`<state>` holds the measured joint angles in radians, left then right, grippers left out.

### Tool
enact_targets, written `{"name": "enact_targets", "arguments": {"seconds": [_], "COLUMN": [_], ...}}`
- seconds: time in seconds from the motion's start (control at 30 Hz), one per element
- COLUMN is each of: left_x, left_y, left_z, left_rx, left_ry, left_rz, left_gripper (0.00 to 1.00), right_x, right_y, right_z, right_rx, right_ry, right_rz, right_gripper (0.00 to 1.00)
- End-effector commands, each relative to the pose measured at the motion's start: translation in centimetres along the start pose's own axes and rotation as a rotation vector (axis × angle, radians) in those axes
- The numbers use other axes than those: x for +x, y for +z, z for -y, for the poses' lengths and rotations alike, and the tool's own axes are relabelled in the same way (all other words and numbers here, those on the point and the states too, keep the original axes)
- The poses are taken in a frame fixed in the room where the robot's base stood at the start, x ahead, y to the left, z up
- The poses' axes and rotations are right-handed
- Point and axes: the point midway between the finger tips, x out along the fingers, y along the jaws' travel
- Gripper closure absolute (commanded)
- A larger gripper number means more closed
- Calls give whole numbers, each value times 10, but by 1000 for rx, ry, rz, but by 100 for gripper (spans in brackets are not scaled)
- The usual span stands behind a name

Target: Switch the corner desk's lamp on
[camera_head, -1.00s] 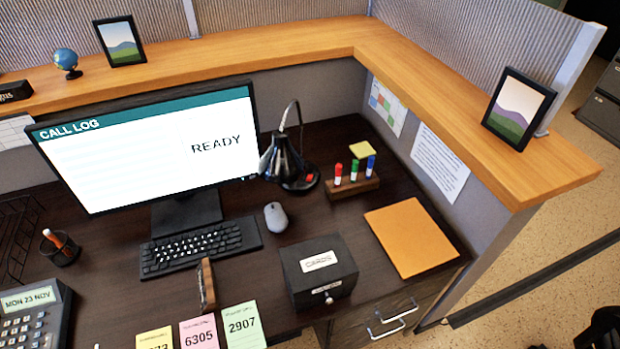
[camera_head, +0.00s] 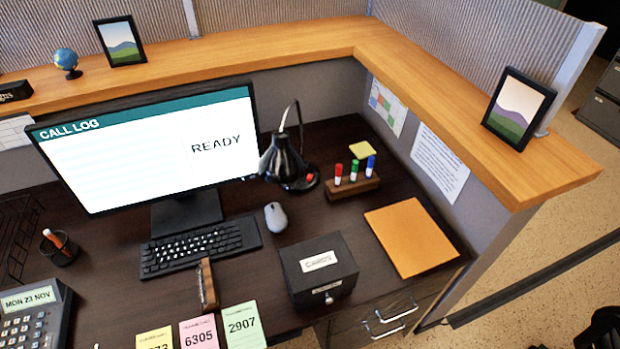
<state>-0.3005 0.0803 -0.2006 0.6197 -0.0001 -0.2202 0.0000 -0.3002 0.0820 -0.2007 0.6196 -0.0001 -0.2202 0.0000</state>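The desk lamp (camera_head: 284,160) is black, with a cone shade and a thin bent arm. It stands on the dark corner desk (camera_head: 335,224), just right of the monitor. Its shade points down and no glow or light pool shows under it. A red button (camera_head: 309,178) shows on the right of its round base. My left gripper is not in view. A black shape (camera_head: 603,330), cut off at the bottom right corner, may be part of my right gripper; its fingers cannot be made out. Nothing touches the lamp.
The monitor (camera_head: 150,150) stands left of the lamp, and a wooden marker holder (camera_head: 352,187) right of it. A mouse (camera_head: 276,216), a black cards box (camera_head: 318,270) and an orange folder (camera_head: 411,241) lie nearer. A raised wooden ledge (camera_head: 440,95) runs behind and right.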

Motion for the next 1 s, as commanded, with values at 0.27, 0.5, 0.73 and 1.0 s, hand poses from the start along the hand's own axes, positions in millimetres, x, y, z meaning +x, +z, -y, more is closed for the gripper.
{"name": "enact_targets", "arguments": {"seconds": [0.27,0.5,0.73,1.0], "left_x": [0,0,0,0], "left_y": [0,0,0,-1], "left_z": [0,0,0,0], "left_rx": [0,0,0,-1], "left_ry": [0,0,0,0], "left_rz": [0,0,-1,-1], "left_gripper": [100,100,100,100], "right_x": [0,0,0,0], "right_y": [0,0,0,-1], "right_z": [0,0,1,3], "right_rx": [0,1,1,3], "right_ry": [0,0,-1,-4], "right_rz": [0,0,-1,-1], "right_gripper": [100,100,100,100]}}
